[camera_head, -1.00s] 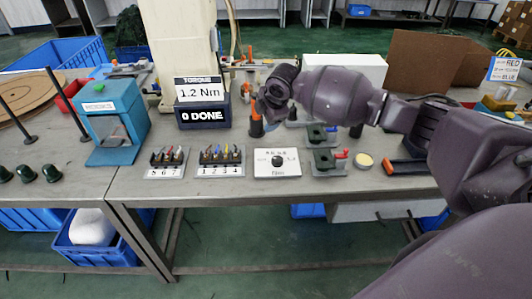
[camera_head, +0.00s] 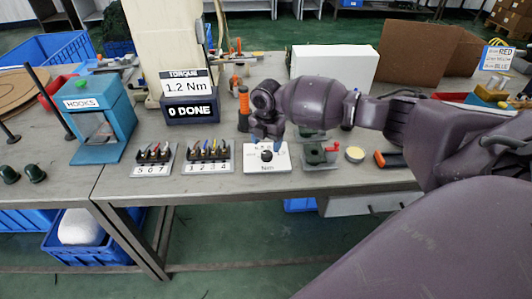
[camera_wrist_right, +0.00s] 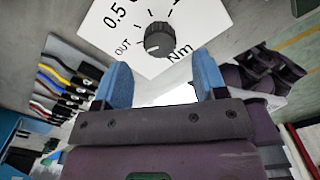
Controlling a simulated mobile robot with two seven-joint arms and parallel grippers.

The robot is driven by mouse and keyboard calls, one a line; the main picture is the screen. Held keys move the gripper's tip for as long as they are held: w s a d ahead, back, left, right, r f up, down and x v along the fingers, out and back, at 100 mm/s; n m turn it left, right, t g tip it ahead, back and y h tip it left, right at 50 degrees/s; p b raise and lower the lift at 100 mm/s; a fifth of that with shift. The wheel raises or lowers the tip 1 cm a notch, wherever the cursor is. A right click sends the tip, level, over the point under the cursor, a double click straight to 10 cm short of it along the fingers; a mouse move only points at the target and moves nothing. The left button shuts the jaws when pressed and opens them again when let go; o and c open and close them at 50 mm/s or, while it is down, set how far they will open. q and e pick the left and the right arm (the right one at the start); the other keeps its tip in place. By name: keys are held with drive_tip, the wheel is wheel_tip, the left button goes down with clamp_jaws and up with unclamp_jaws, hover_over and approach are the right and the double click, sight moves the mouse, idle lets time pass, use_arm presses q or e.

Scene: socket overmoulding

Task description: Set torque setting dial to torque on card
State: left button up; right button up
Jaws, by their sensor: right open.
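The torque card (camera_head: 187,86) reads 1.2 Nm and stands upright at the back left of the bench, above a dark sign (camera_head: 190,110) reading 0 DONE. The torque setting dial (camera_head: 267,155) is a black knob on a white plate (camera_head: 283,164) marked Nm. The dial also shows in the right wrist view (camera_wrist_right: 159,39), with OUT and 0.5 readable on its plate. Where its pointer is set I cannot tell. My right gripper (camera_head: 267,138) is open above the plate's back edge. Its blue fingers (camera_wrist_right: 163,75) are apart, with the knob ahead of them and untouched. My left gripper is out of view.
Two racks of numbered coloured pieces (camera_head: 208,157) stand left of the dial plate. A dark green block fixture (camera_head: 316,154) and a yellow disc (camera_head: 355,154) stand to its right. An orange-handled tool (camera_head: 244,110) stands behind. A blue HOOKS box (camera_head: 100,122) is farther left.

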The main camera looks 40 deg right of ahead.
sight(267, 153)
drive_tip(key=shift+f+b, duration=0.3)
drive_tip(key=shift+f, duration=2.1)
drive_tip(key=shift+c, duration=0.3)
drive_tip(key=c, duration=0.9)
drive_tip(key=shift+o, duration=0.2)
